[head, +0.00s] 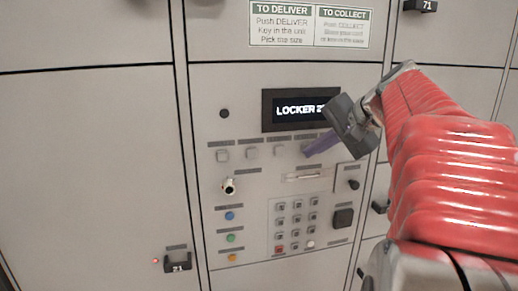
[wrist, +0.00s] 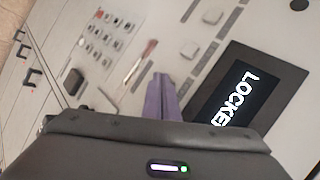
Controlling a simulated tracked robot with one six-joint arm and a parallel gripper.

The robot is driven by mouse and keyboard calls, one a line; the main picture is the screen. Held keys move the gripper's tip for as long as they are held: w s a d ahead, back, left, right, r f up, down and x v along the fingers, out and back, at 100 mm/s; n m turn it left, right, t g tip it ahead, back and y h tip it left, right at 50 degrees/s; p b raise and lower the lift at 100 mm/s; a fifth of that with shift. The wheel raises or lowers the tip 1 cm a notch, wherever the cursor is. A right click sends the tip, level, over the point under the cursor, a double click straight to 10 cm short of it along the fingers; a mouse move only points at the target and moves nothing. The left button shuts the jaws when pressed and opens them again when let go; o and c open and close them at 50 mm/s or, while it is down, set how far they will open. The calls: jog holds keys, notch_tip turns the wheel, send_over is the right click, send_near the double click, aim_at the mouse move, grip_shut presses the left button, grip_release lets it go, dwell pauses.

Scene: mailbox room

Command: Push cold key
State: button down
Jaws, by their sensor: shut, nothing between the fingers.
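A row of small grey square keys runs below the screen on the locker panel, and their labels are too small to read, so I cannot tell which is the cold key. Three show clearly in the head view: a left key (head: 222,156), a middle key (head: 251,153) and a right key (head: 279,151). My gripper (head: 309,153) has its purple fingers shut and empty, pointing at the right end of this row, where they cover part of the panel. In the wrist view the shut fingers (wrist: 161,78) sit beside a grey key (wrist: 189,49); contact cannot be told.
The screen (head: 285,109) reads "LOCKER 2", partly covered by my gripper. Below are a slot (head: 305,176), a keypad (head: 296,222), a key lock (head: 229,186), and blue (head: 230,216), green (head: 231,238) and orange (head: 232,258) buttons. A dark block (head: 343,217) sits right of the keypad.

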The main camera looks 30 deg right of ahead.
jog(key=shift+s+a, duration=0.25)
jog(key=shift+s, duration=0.5)
jog(key=s, duration=0.2)
jog(key=s+a, duration=0.1)
jog(key=s, duration=0.1)
jog(key=shift+s+a, duration=0.2)
jog(key=shift+s, duration=0.2)
dwell(0.5)
